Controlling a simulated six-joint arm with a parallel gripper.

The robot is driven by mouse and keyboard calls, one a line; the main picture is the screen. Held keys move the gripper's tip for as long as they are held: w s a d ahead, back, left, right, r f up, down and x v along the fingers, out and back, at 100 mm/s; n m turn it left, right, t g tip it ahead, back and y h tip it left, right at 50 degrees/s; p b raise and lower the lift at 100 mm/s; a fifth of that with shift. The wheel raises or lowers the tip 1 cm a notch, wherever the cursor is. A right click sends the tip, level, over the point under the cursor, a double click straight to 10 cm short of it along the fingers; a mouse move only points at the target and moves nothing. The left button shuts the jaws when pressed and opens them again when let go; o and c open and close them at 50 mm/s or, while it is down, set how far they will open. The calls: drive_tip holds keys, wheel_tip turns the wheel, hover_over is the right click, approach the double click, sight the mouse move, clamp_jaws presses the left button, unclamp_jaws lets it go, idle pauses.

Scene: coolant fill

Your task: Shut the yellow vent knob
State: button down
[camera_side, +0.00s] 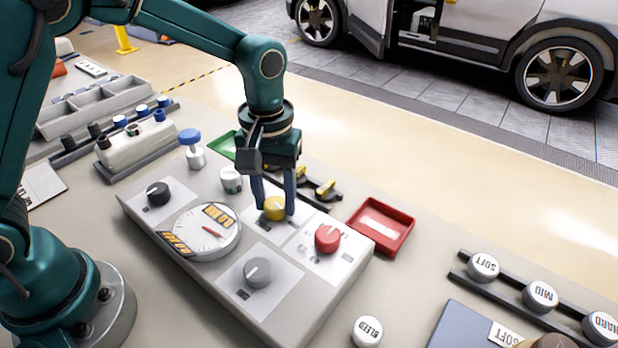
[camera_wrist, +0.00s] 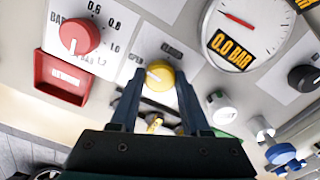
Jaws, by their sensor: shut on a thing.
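The yellow vent knob (camera_side: 275,208) sits on a white label plate on the grey control panel (camera_side: 205,261). My gripper (camera_side: 274,206) points down over it, with one finger on each side of the knob, shut on it. In the wrist view the yellow knob (camera_wrist: 159,74) shows between the tips of my two fingers (camera_wrist: 160,85), and a pale pointer mark runs across its face. The fingers hide part of the knob's sides. The gauge (camera_wrist: 247,30) on the panel reads 0.0 BAR.
A red knob (camera_side: 327,238) stands close to the right of my gripper, and a grey knob (camera_side: 257,272) and a black knob (camera_side: 158,193) are also on the panel. A red tray (camera_side: 381,226) and a green tray (camera_side: 222,146) lie beside it. White caps (camera_side: 483,266) stand at the right.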

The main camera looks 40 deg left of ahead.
drive_tip(key=m, duration=1.2)
drive_tip(key=shift+r+m, duration=0.1)
drive_tip(key=shift+m, duration=1.7)
drive_tip(key=shift+c, duration=1.9)
unclamp_jaws()
